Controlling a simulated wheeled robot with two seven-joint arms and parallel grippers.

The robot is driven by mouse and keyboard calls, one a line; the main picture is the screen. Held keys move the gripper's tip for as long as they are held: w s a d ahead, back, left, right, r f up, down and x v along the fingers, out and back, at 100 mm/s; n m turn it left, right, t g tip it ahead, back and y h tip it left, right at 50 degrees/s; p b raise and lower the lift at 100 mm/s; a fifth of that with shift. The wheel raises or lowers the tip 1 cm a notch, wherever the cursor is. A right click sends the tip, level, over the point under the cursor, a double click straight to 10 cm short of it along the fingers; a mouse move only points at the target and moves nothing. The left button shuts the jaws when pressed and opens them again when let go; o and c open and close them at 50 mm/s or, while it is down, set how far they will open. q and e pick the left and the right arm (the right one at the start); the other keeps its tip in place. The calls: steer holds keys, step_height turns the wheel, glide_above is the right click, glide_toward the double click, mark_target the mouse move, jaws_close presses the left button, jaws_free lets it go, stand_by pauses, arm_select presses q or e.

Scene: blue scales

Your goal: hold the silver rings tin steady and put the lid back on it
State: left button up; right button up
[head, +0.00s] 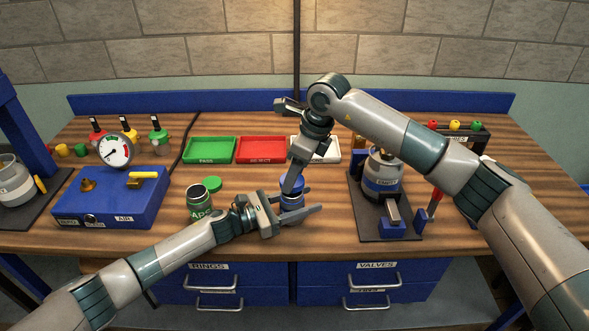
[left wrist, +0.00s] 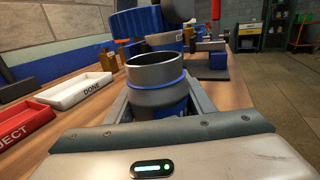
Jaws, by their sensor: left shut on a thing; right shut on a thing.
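The silver tin (head: 291,203) stands upright with its mouth uncovered; its grey body and blue band show in the left wrist view (left wrist: 158,95). My left gripper (head: 297,210) is shut around its body, one finger on each side. My right gripper (head: 292,178) points down from above and is shut on the blue lid (head: 293,183). In the left wrist view the ribbed lid (left wrist: 140,23) hangs above and beyond the tin's rim, apart from it. In the head view, the right gripper and lid partly hide the tin.
A green tin (head: 200,206) stands open to the left, with a green lid (head: 211,184) behind it. Green (head: 210,161), red (head: 238,161) and white (head: 331,161) trays lie behind. A blue gauge box (head: 110,215) is at left; a scale with a canister (head: 383,183) is at right.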

mark_target(292, 205)
steer(key=shift+f, duration=0.25)
steer(key=shift+f, duration=0.15)
stand_by(0.4)
steer(key=shift+f, duration=0.75)
steer(key=shift+f, duration=0.55)
stand_by(0.5)
